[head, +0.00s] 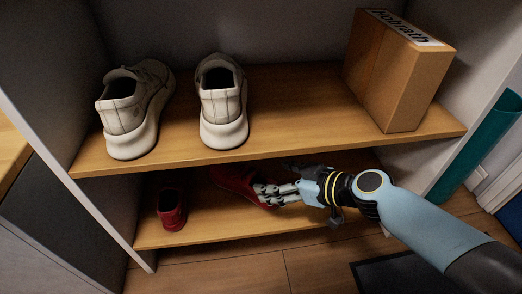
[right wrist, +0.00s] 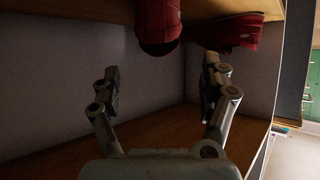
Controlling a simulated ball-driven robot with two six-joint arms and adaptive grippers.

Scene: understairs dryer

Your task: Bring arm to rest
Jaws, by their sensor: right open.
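My right arm reaches in from the right in the head view. Its gripper (head: 264,190) is inside the lower shelf space, beside a red shoe (head: 231,179) and partly overlapping it in the picture. Another red shoe (head: 171,210) stands further left on the lower shelf. In the right wrist view, the gripper's two fingers (right wrist: 161,88) are spread with nothing between them. A red shoe (right wrist: 158,28) and another red item (right wrist: 228,32), likely the other shoe, show beyond them at the top. Whether a finger touches the nearer shoe is unclear. My left gripper is out of view.
The upper shelf (head: 290,110) lies close above the gripper and carries two pale sneakers (head: 134,110) (head: 222,102) and a cardboard box (head: 400,68). The lower shelf (head: 225,226) has bare board in front. A white side panel (head: 470,115) borders the opening at right.

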